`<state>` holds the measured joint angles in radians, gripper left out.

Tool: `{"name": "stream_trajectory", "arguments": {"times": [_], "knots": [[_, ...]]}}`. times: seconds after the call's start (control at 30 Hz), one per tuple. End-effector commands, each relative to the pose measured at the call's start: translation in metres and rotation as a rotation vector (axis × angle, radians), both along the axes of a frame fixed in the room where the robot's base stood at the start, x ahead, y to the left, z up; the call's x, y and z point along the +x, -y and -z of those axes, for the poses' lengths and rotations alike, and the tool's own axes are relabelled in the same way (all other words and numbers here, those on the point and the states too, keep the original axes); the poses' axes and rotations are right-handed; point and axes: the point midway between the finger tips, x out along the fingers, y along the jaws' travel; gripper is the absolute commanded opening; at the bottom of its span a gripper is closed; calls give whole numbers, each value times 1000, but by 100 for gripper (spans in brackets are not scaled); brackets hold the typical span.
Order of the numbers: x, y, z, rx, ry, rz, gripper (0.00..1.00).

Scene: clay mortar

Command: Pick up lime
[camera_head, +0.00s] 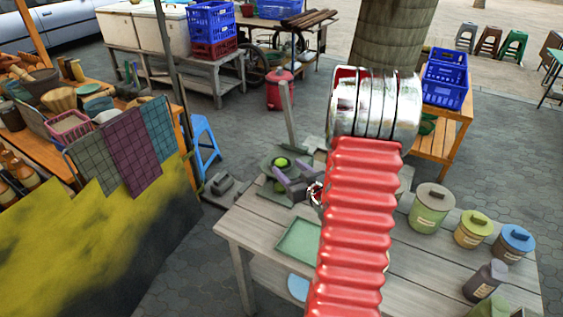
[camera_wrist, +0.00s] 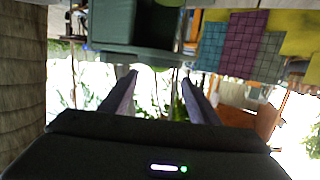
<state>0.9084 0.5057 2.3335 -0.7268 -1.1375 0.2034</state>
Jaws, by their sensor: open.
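The lime (camera_head: 282,162) is a small bright green ball in a dark round dish (camera_head: 267,165) near the back left corner of the grey table. My gripper (camera_head: 287,170), with two grey-purple fingers, is beside and just in front of the lime in the head view. The fingers stand apart, and nothing shows held between them. In the wrist view my gripper (camera_wrist: 159,77) also shows with its fingers spread. I cannot make out the lime in the wrist view. Whether the fingers touch the lime or dish cannot be told.
A green tray (camera_head: 299,242) lies on the table (camera_head: 242,228), left of my red arm. Lidded canisters, green (camera_head: 432,208), yellow (camera_head: 473,229) and blue (camera_head: 513,244), stand at the right. A thin post (camera_head: 289,115) rises behind the dish. My arm hides the table's middle.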

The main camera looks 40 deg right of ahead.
Motion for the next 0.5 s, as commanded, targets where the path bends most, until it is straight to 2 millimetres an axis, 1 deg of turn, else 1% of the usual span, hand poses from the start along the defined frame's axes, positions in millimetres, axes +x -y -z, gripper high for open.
{"name": "stream_trajectory", "arguments": {"times": [0.1,0.23,0.33,0.5], "knots": [[16,5,2,-1,0,-2,56],[31,9,5,-1,1,-2,56],[37,11,7,0,0,0,56],[38,12,7,0,0,1,56]]}}
